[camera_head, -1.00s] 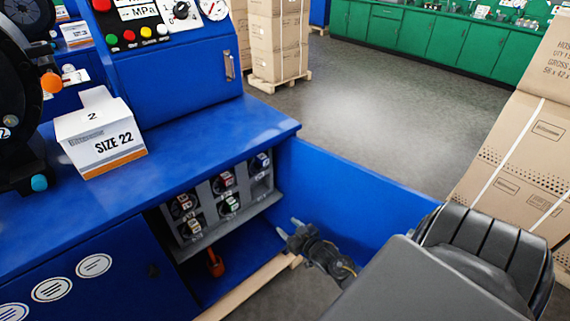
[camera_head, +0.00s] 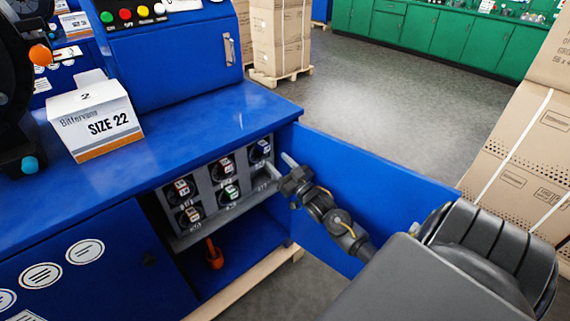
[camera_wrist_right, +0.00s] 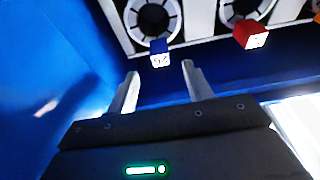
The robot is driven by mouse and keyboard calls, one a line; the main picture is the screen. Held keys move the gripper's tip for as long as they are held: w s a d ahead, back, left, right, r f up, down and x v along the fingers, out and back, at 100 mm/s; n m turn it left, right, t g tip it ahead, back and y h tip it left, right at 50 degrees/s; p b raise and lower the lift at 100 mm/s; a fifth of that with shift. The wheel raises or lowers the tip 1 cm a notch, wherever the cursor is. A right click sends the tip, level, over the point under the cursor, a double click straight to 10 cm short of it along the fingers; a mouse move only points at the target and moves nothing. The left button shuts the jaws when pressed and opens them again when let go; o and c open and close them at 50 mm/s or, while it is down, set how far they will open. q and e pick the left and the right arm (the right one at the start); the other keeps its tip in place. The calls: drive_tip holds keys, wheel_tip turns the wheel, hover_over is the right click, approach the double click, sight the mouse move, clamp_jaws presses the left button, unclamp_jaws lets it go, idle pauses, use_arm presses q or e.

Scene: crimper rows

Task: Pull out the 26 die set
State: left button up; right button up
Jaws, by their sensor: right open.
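The die sets sit in a grey rack (camera_head: 215,165) inside the open blue cabinet, in two rows of round dark sets with small coloured number tags. The upper right set (camera_head: 260,150) has a blue tag. My right gripper (camera_head: 281,168) is open and empty at the rack's right end, apart from the sets (camera_wrist_right: 163,80). My left gripper is out of view.
The blue open door (camera_head: 375,190) stands to the right of the rack, close to my right arm. An orange-red tool (camera_head: 214,255) stands below the rack. Cartons (camera_head: 520,160) stand at right.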

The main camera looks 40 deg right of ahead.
sight(267, 149)
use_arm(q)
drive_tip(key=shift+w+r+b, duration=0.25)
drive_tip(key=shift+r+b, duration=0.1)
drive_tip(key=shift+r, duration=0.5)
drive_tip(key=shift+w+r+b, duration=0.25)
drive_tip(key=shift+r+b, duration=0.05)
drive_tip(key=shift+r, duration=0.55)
use_arm(e)
drive_tip(key=shift+x, duration=3.75)
clamp_jaws()
